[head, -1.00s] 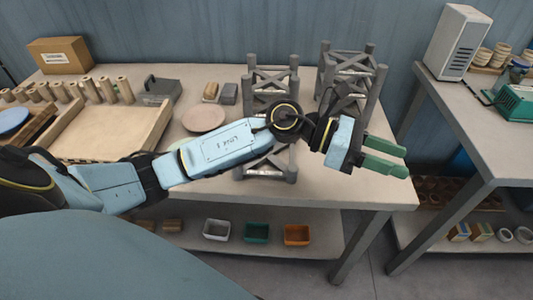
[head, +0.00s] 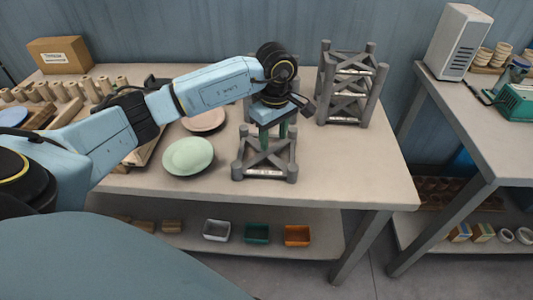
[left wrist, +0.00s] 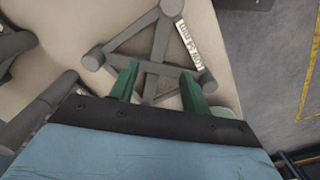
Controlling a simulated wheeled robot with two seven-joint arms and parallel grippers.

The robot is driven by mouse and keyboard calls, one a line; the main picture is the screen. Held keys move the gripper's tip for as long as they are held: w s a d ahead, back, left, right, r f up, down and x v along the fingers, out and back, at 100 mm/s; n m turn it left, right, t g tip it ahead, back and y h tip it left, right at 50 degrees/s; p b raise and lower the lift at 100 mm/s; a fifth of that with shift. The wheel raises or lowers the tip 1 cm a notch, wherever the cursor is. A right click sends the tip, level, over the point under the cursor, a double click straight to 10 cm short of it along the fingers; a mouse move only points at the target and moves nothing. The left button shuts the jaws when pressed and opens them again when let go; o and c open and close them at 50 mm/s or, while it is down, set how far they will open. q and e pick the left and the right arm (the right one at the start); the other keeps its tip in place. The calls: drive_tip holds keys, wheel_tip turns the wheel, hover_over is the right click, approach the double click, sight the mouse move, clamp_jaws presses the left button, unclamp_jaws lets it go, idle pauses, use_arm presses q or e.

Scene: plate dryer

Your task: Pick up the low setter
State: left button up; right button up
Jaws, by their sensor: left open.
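The low setter (head: 264,170) is a short grey frame of crossed bars with corner posts, standing near the table's front edge in the head view. In the left wrist view, the low setter (left wrist: 161,36) shows a white label partly reading "LOW". My left gripper (head: 273,140) points down over the low setter with its green fingers apart. In the left wrist view, the open fingers (left wrist: 160,72) lie over the setter's crossing bars, with nothing visibly held. Whether they touch the bars I cannot tell. My right gripper is not in view.
A taller grey setter (head: 349,85) stands behind to the right; another frame is partly hidden behind my gripper. A green plate (head: 188,156) and a pinkish plate (head: 204,120) lie left of the low setter. The table's right front is clear.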

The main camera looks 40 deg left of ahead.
sight(273, 157)
use_arm(q)
drive_tip(key=f, duration=0.7)
drive_tip(key=shift+w+a+f, duration=0.2)
drive_tip(key=shift+f, duration=0.1)
drive_tip(key=shift+r, duration=0.1)
clamp_jaws()
